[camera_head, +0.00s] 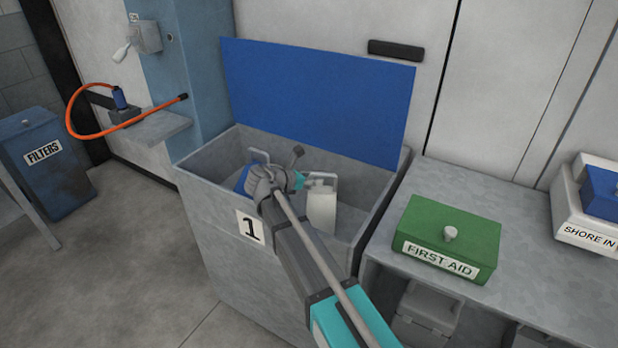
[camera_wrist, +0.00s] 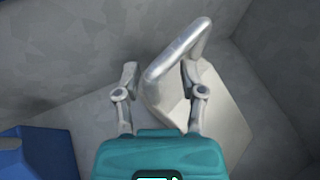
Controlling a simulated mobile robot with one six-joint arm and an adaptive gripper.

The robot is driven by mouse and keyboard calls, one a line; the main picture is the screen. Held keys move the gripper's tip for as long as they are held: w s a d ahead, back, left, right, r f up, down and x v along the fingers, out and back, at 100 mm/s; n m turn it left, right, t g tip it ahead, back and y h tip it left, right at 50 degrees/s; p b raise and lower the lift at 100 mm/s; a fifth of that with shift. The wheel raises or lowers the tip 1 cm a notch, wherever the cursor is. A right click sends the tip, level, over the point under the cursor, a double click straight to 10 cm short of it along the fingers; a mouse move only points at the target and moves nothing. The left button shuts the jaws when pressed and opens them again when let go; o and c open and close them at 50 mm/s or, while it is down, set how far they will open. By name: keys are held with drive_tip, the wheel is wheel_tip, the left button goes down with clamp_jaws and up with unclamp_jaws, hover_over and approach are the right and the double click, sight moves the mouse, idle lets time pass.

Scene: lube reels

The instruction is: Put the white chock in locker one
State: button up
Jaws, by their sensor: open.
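Locker one (camera_head: 215,215) is a grey bin with a "1" label on its front and its blue lid (camera_head: 315,90) standing open. The white chock (camera_head: 322,210) is inside it, to the right of my gripper. In the wrist view, the chock's pale body (camera_wrist: 228,115) rests against the grey inside, with its metal loop handle rising toward the camera. My gripper (camera_wrist: 160,72) is open, with one finger on each side of the handle. Whether the fingers touch it I cannot tell. My arm hides part of the locker in the head view.
A blue object (camera_head: 242,181) with a handle is also in the locker; it shows at lower left in the wrist view (camera_wrist: 38,152). A green FIRST AID box (camera_head: 450,236) stands on the grey bench at right. A blue FILTERS bin (camera_head: 50,170) is at far left.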

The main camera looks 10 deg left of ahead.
drive_tip(key=shift+r+p, duration=0.65)
drive_tip(key=shift+p, duration=0.1)
drive_tip(key=p+v, duration=0.4)
drive_tip(key=v, duration=0.8)
drive_tip(key=shift+s, duration=0.15)
idle(0.8)
